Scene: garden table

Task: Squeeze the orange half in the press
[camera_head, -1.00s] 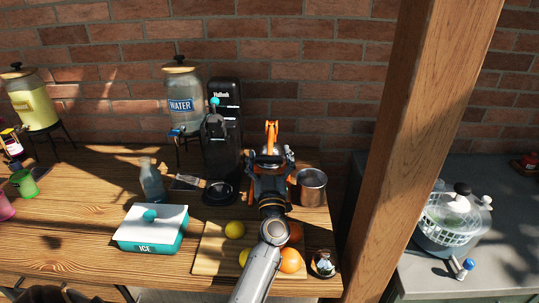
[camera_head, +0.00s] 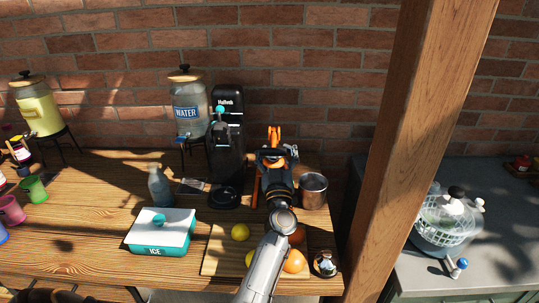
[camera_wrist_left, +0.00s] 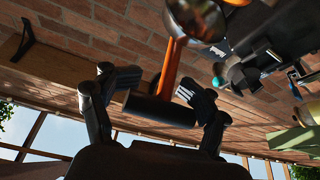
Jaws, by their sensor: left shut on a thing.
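The orange citrus press stands at the back right of the table. Its orange frame (camera_head: 256,188) is mostly hidden behind my left arm in the head view. My left gripper (camera_wrist_left: 155,103) is shut on the black grip (camera_wrist_left: 160,109) of the press lever in the left wrist view. The orange lever arm (camera_wrist_left: 171,66) runs from the grip toward a round steel part (camera_wrist_left: 198,17). In the head view my left gripper (camera_head: 276,158) is over the press. I cannot make out the orange half. My right gripper is out of view.
A steel cup (camera_head: 313,192) stands close right of the press, and a black machine (camera_head: 227,150) stands to its left. A cutting board (camera_head: 214,264) with lemons (camera_head: 240,232) and oranges (camera_head: 294,261) lies under my arm. An ice box (camera_head: 160,239) is farther left. A wooden post (camera_head: 433,120) rises at right.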

